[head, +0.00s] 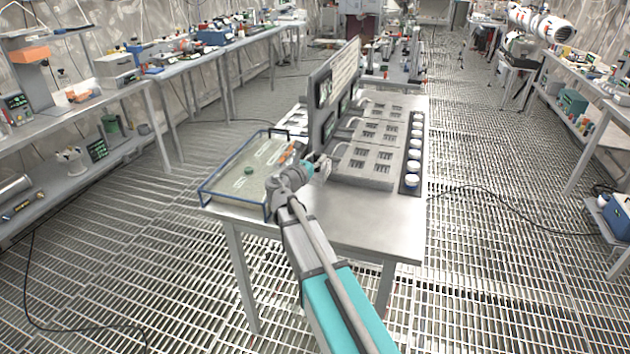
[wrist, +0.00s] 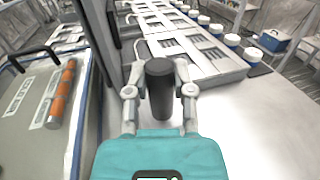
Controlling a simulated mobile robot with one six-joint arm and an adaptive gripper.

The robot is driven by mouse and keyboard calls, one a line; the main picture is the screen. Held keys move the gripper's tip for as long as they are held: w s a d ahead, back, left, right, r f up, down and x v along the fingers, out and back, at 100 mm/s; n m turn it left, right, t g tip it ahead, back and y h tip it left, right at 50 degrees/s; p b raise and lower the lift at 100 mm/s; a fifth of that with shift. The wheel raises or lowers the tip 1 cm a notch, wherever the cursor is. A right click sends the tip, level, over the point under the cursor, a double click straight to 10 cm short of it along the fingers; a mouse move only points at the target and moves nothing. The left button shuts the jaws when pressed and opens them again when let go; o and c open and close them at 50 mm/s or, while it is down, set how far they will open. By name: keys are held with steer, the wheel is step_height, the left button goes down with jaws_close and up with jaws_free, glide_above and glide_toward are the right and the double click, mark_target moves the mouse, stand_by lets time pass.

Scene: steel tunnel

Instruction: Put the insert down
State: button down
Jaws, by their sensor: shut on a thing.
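The insert (wrist: 160,92) is a dark, plain cylinder in the middle of the wrist view. My gripper (wrist: 160,78) is shut on it, with one pale finger on each side. The insert looks roughly upright over the bare steel tabletop (wrist: 225,125), in front of the grey slotted blocks. I cannot tell whether its lower end touches the table. In the head view my gripper (head: 312,164) is small, between the blue-edged tray and the slotted blocks, and the insert cannot be made out there.
The blue-edged tray (head: 233,207) stands left, with an orange-banded rod (wrist: 62,93) in it. An upright panel (head: 322,97) rises behind my gripper. Grey slotted blocks (head: 350,173) and several white-lidded jars (head: 411,180) fill the right side. The table's front right is clear.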

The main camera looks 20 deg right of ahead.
mark_target(317, 174)
steer(key=shift+f+b, duration=0.8)
steer(key=shift+f, duration=0.4)
steer(key=shift+f+b, duration=1.85)
steer(key=shift+b, duration=0.05)
steer(key=shift+f, duration=0.1)
steer(key=shift+c, duration=2.4)
jaws_free()
steer(key=shift+r, duration=0.2)
steer(key=v, duration=1.2)
steer(key=shift+f, duration=0.15)
